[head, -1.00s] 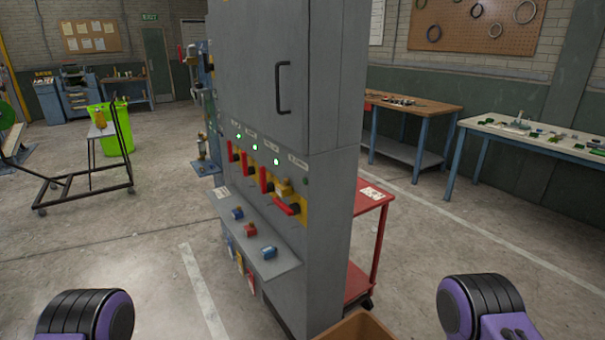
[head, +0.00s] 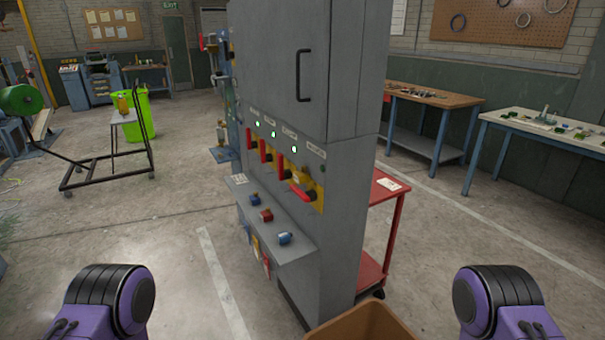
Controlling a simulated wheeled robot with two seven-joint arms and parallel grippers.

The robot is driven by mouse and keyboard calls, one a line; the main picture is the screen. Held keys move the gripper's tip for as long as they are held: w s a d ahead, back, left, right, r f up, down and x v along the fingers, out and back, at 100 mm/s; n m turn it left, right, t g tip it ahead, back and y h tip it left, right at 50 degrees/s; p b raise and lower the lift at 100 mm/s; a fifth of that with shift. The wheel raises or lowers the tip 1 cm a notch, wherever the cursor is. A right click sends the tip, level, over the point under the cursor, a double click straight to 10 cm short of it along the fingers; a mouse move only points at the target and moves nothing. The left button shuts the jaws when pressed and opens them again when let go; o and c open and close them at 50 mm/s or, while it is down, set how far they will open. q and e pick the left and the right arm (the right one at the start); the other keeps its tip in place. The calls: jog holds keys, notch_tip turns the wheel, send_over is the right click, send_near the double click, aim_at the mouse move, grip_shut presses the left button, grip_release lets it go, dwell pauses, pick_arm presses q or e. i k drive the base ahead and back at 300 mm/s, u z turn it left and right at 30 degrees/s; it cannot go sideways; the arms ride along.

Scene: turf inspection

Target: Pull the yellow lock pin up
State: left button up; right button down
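A grey cabinet (head: 345,200) stands in the middle of the head view, its control face turned to the left. A row of red levers on yellow plates runs along that face. The rightmost red lever (head: 301,193) sticks outward on its yellow plate (head: 318,194), while the others stand upright. A small yellowish part (head: 300,173) shows just above this lever; it is too small to tell whether it is the lock pin. Neither gripper is in view; only purple and black links of my arms show at the bottom corners.
A ledge (head: 304,256) below the levers holds small blue and red padlock-like items. A brown box (head: 365,325) is at the bottom, right of centre. A red cart (head: 390,200) stands behind the cabinet. A black-framed trolley (head: 105,172) is at left.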

aim_at(301, 178)
jog(key=u, duration=0.05)
jog(key=k, duration=0.65)
jog(key=u, duration=0.25)
jog(key=i, duration=1.6)
jog(key=z, duration=0.8)
